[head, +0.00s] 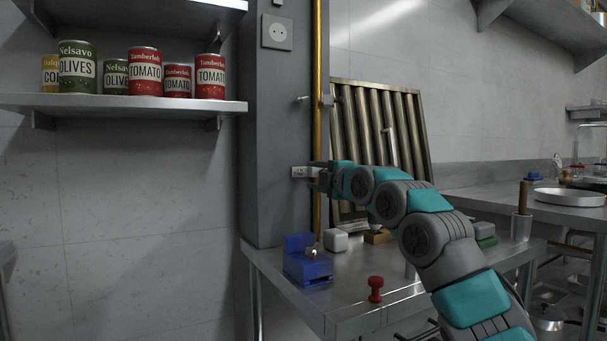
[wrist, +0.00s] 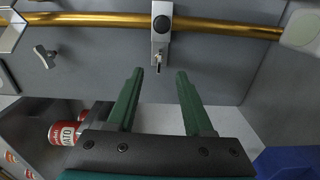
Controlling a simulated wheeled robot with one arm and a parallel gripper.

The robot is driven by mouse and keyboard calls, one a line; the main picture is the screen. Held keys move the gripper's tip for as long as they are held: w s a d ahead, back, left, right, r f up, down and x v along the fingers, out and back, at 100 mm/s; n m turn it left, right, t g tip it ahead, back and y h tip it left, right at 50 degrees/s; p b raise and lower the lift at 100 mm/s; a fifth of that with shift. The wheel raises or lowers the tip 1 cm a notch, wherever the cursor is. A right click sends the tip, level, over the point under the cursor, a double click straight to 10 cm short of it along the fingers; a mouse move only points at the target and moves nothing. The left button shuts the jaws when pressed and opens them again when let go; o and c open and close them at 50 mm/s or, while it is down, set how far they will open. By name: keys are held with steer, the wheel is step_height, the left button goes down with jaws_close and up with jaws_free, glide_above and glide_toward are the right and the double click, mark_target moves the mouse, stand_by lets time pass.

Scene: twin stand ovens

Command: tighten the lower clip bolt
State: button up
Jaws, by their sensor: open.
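The lower clip (head: 299,172) is a pale block on the dark column beside the brass pipe (head: 318,60). In the wrist view the clip (wrist: 161,44) crosses the pipe (wrist: 110,19) and has a round black spot. A small metal piece, seemingly the bolt (wrist: 158,65), sticks out of its near end. My gripper (head: 314,175) is at the lower clip's height. In the wrist view its green fingers (wrist: 160,73) are spread, with the bolt end between and just beyond the tips; I see no contact.
The upper clip (head: 327,100) and a wing-shaped bolt (head: 302,98) sit higher. A brass-coloured slatted panel (head: 385,115) leans behind my arm. A blue box (head: 307,268), a white block (head: 335,240) and a red knob (head: 375,289) are on the steel table below. Cans (head: 145,72) fill the left shelf.

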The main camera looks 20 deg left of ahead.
mark_target(303, 173)
steer(key=p+x, duration=0.2)
steer(key=x, duration=0.3)
steer(key=shift+r, duration=0.15)
steer(key=shift+w+a+p, duration=0.15)
steer(key=shift+a+p, duration=0.05)
steer(key=shift+p, duration=0.15)
steer(key=shift+c, duration=0.2)
jaws_close()
